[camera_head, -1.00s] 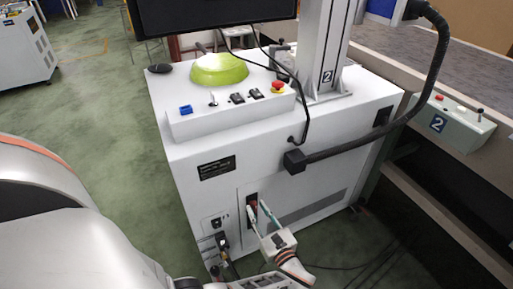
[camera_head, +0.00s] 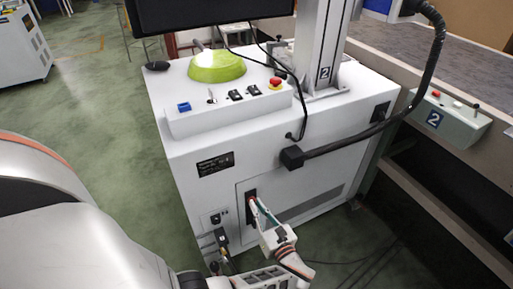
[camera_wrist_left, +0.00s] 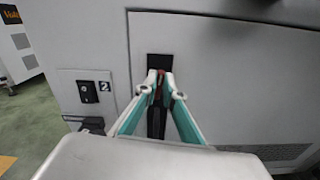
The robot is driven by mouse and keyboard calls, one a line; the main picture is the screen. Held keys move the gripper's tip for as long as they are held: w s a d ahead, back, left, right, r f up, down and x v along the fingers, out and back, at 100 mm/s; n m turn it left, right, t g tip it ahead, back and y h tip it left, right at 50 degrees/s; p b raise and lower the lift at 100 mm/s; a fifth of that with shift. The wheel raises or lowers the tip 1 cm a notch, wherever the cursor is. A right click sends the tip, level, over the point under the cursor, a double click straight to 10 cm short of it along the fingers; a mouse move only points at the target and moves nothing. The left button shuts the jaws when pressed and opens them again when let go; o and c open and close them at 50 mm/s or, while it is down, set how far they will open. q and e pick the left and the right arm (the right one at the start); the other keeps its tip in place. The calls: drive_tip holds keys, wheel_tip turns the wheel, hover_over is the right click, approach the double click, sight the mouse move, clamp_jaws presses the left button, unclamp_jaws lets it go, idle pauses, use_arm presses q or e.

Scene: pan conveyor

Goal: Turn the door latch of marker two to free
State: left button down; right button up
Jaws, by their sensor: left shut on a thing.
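The white marker cabinet (camera_head: 275,160) carries the number 2 on its column (camera_head: 324,73). In its front is a door (camera_head: 310,200) with a black upright latch plate (camera_head: 250,204). My left gripper (camera_head: 256,202) comes from below right and is shut on the latch. My right gripper is not in view.
Left of the door is a lock panel (camera_wrist_left: 86,92) marked 2, with plugs and cables below. A thick black cable (camera_head: 365,148) arches from the cabinet. A conveyor with a control box (camera_head: 450,122) runs at right. Green floor (camera_head: 105,135) is clear at left.

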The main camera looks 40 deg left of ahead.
use_arm(q)
drive_tip(key=m, duration=0.4)
drive_tip(key=m+p, duration=0.1)
drive_tip(key=m, duration=0.2)
drive_tip(key=shift+w+f, duration=0.1)
drive_tip(key=shift+w, duration=0.3)
drive_tip(key=shift+w+d+f+m, duration=0.1)
drive_tip(key=shift+f+m, duration=0.05)
drive_tip(key=shift+m, duration=1.4)
drive_tip(key=shift+s+a+f+m, duration=0.1)
drive_tip(key=shift+f+m, duration=0.05)
drive_tip(key=shift+m, duration=1.35)
drive_tip(key=shift+w+d+f+m, duration=0.1)
drive_tip(key=shift+f+m, duration=0.05)
drive_tip(key=shift+m, duration=1.4)
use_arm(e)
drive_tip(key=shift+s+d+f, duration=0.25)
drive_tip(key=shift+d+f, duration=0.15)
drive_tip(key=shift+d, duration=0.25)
use_arm(q)
drive_tip(key=c, duration=2.2)
unclamp_jaws()
drive_tip(key=shift+o, duration=0.2)
